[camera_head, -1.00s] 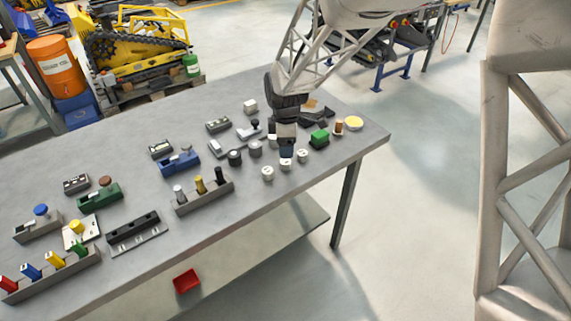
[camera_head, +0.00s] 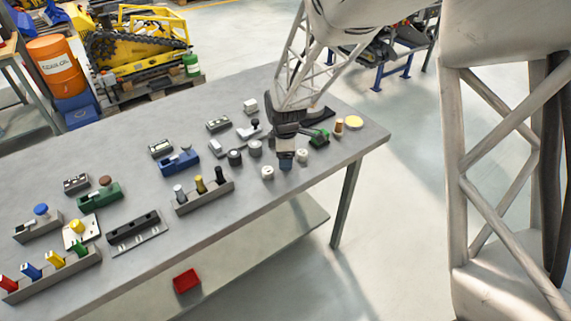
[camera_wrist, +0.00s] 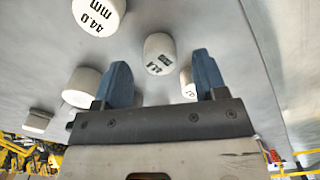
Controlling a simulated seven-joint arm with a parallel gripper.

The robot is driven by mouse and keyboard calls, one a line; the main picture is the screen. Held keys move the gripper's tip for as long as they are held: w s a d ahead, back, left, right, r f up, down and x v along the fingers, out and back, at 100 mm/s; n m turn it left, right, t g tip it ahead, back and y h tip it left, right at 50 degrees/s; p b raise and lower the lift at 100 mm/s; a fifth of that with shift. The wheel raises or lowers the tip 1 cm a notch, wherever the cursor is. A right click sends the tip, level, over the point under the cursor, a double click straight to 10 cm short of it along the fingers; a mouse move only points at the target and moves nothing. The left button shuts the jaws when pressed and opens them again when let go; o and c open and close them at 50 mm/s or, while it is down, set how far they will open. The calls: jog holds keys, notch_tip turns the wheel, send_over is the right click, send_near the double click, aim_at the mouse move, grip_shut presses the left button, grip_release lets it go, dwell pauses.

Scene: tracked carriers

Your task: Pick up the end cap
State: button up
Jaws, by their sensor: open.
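Small white round caps with dark print stand on the grey table (camera_head: 215,235); which of them is the end cap I cannot tell for sure. In the head view one cap (camera_head: 267,172) is left of my gripper (camera_head: 286,163) and another (camera_head: 303,155) is right of it. In the wrist view my gripper (camera_wrist: 160,62) is open, with its two blue fingers spread. A printed white cap (camera_wrist: 158,51) shows between the fingertips, apart from both. A cap marked 44.0 mm (camera_wrist: 98,14) lies farther up. Another cap (camera_wrist: 188,82) is partly hidden by the right finger.
A grey rack with upright pegs (camera_head: 205,197) is at front left. The table's front edge is close.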

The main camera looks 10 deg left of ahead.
jog(key=shift+f, duration=1.15)
jog(key=c, duration=1)
